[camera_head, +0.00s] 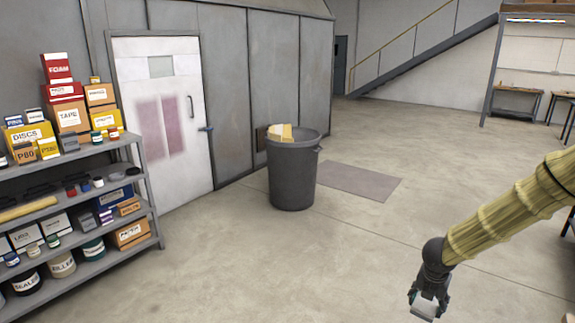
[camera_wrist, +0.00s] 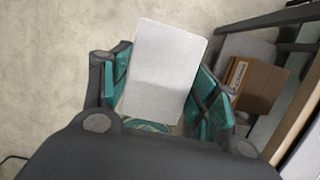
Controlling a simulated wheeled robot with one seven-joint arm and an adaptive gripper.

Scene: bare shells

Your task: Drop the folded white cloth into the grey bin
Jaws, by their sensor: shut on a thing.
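The folded white cloth (camera_wrist: 165,65) is a flat pale rectangle between the teal-padded fingers of my gripper (camera_wrist: 160,95) in the wrist view. My gripper is shut on it, and the cloth tilts slightly. In the head view my gripper (camera_head: 428,303) hangs at the lower right with the cloth (camera_head: 424,306) at its tip, above the floor. The grey bin (camera_head: 292,180) stands upright on the floor near the centre, well apart from my gripper, up and to the left of it. Some yellowish and white pieces (camera_head: 280,132) stick up at its rim.
A loaded metal shelf (camera_head: 150,190) stands at the left, next to a white door (camera_head: 165,120). A flat grey mat (camera_head: 360,181) lies right of the bin. Concrete floor (camera_head: 300,265) between gripper and bin is clear. Brown cardboard boxes (camera_wrist: 262,88) show at the wrist view's right.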

